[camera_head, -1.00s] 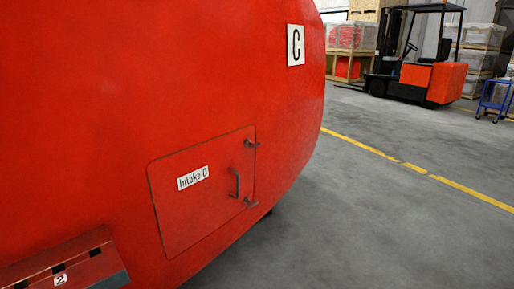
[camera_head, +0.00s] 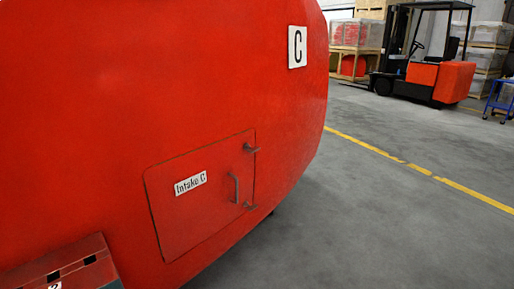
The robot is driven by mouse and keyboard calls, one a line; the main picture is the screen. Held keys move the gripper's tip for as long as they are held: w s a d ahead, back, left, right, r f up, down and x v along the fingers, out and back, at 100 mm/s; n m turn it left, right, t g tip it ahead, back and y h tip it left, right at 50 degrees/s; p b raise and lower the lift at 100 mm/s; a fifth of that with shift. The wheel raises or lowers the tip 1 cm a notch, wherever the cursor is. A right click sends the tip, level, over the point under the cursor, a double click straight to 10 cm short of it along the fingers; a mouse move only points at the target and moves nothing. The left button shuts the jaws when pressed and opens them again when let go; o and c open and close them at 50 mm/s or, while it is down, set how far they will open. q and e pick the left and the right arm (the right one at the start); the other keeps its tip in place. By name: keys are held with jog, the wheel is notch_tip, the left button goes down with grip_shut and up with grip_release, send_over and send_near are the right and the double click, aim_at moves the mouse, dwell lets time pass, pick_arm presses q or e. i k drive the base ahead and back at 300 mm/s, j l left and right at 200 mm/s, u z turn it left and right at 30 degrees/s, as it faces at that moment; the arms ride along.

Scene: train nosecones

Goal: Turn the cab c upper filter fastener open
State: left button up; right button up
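The red nosecone marked with a C sign (camera_head: 297,47) fills the left of the head view. A closed hatch (camera_head: 205,215) labelled "Intake C" (camera_head: 190,184) sits low on its side. The upper fastener (camera_head: 251,148) is a small dark metal piece at the hatch's top right edge. The lower fastener (camera_head: 249,206) is at the right edge below it. A grey handle (camera_head: 235,188) stands between them. The exact turn of each fastener is too small to tell. Neither of my grippers is in view.
A red box-like piece (camera_head: 65,265) with dark slots is at the lower left. Open grey floor with a yellow line (camera_head: 400,160) lies to the right. A forklift (camera_head: 425,70), crates and a blue cart (camera_head: 498,98) stand at the back.

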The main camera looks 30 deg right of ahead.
aim_at(254, 150)
jog(key=i+l, duration=0.1)
jog(key=l, duration=0.4)
jog(key=i+l, duration=0.1)
jog(key=l, duration=0.4)
jog(key=i+l, duration=0.1)
jog(key=l, duration=0.35)
jog(key=i+l, duration=0.1)
jog(key=l, duration=0.4)
jog(key=u, duration=0.05)
